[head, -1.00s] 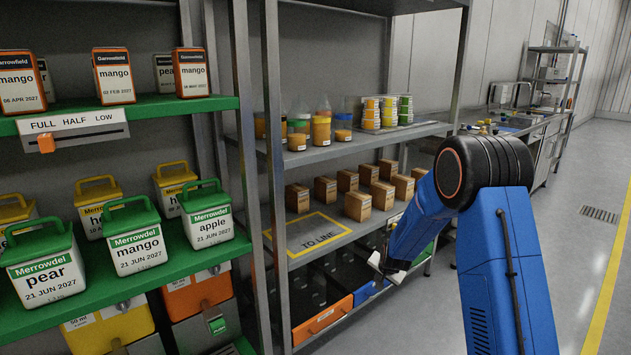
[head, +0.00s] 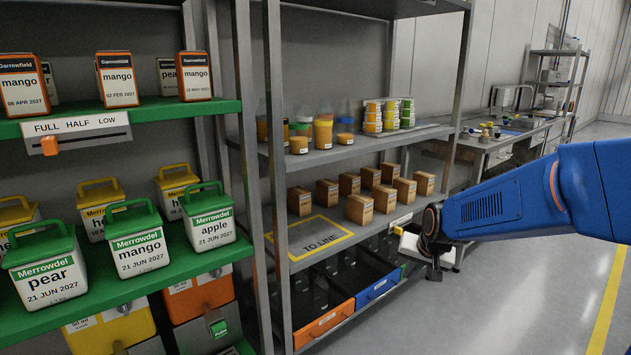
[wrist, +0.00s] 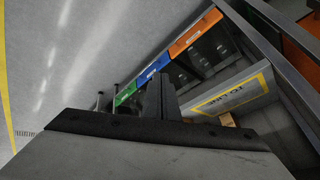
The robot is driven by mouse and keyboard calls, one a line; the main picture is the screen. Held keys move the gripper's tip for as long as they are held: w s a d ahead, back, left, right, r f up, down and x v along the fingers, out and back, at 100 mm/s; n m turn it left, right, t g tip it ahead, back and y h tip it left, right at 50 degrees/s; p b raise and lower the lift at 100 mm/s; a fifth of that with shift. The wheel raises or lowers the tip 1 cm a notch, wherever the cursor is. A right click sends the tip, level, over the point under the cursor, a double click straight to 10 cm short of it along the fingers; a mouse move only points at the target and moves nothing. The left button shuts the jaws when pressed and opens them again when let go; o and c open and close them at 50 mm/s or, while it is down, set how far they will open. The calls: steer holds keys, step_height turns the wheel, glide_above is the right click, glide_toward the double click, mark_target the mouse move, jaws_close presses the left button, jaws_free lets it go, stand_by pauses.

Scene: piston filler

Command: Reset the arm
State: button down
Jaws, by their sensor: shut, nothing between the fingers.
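My gripper (wrist: 160,97) shows in the wrist view as dark fingers held together, with nothing between them. In the head view my gripper (head: 412,244) is at the end of my blue arm, which reaches in from the right edge. It hangs in front of the right end of the middle rack, near the level of the shelf with brown boxes. The fingertips are small and hard to make out there. My gripper appears apart from the boxes (head: 361,209) and holds none of the goods.
The grey rack (head: 276,150) holds jars, brown boxes and a yellow TO LINE frame (head: 318,237). Orange (head: 324,322) and blue (head: 377,289) bins sit below. Green shelves (head: 160,108) with labelled containers stand left. A bench (head: 505,140) is at the back. The floor at right is clear.

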steer(key=s+d+r+n, duration=0.1)
steer(key=s+r+n, duration=0.1)
steer(key=s, duration=1.4)
steer(key=s+d+r+n+g, duration=0.1)
steer(key=s+d+r, duration=0.1)
steer(key=s, duration=1.4)
steer(key=shift+s+r+n+h, duration=0.35)
steer(key=shift+r+n+h, duration=0.05)
steer(key=shift+r, duration=0.05)
